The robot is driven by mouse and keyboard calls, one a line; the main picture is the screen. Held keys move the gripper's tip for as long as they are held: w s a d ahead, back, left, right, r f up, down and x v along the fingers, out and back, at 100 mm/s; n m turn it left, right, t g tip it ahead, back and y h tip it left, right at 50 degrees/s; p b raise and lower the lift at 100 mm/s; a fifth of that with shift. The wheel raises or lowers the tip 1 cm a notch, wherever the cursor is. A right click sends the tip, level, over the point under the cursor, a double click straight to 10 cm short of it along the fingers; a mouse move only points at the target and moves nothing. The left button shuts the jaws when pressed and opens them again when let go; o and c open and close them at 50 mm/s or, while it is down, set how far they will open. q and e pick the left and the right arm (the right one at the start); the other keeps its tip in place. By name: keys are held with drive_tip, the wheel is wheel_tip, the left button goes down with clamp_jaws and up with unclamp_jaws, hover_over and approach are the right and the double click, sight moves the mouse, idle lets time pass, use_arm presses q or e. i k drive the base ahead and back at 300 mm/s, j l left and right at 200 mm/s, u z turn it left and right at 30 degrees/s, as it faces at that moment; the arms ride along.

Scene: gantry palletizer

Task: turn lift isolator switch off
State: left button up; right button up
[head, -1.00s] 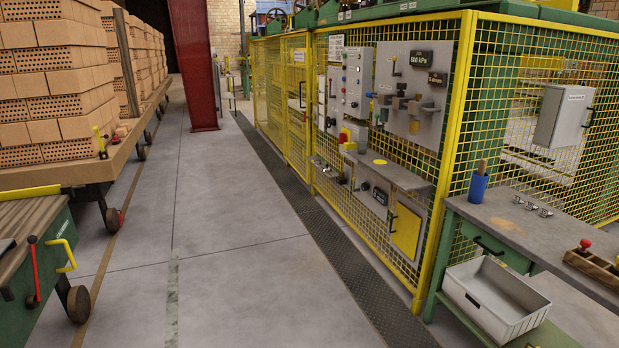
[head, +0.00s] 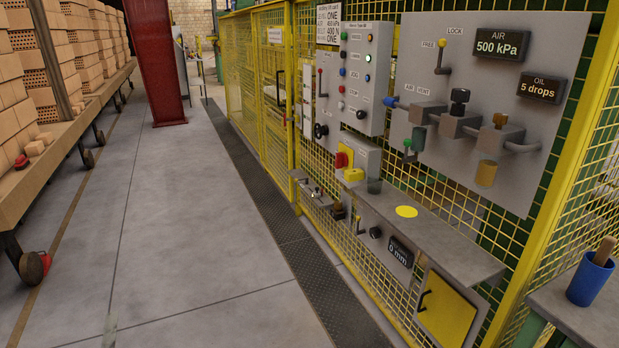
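A grey box (head: 368,160) on the yellow mesh fence carries a red rotary handle (head: 343,159) on a yellow plate. It looks like an isolator switch, but no readable label confirms that it is the lift isolator. The exact angle of the red handle is too small to tell. Neither of my grippers is in view.
A control panel (head: 367,75) with buttons and lamps hangs above the box. An air panel (head: 490,100) with valves and displays is to the right. A grey shelf (head: 440,230) juts out below. Brick stacks (head: 75,60) stand on the left. The floor (head: 190,230) between is clear.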

sight(342, 160)
drive_tip(key=i+z, duration=0.25)
drive_tip(key=i+j+z, duration=0.9)
drive_tip(key=z, duration=0.2)
drive_tip(key=j, duration=0.1)
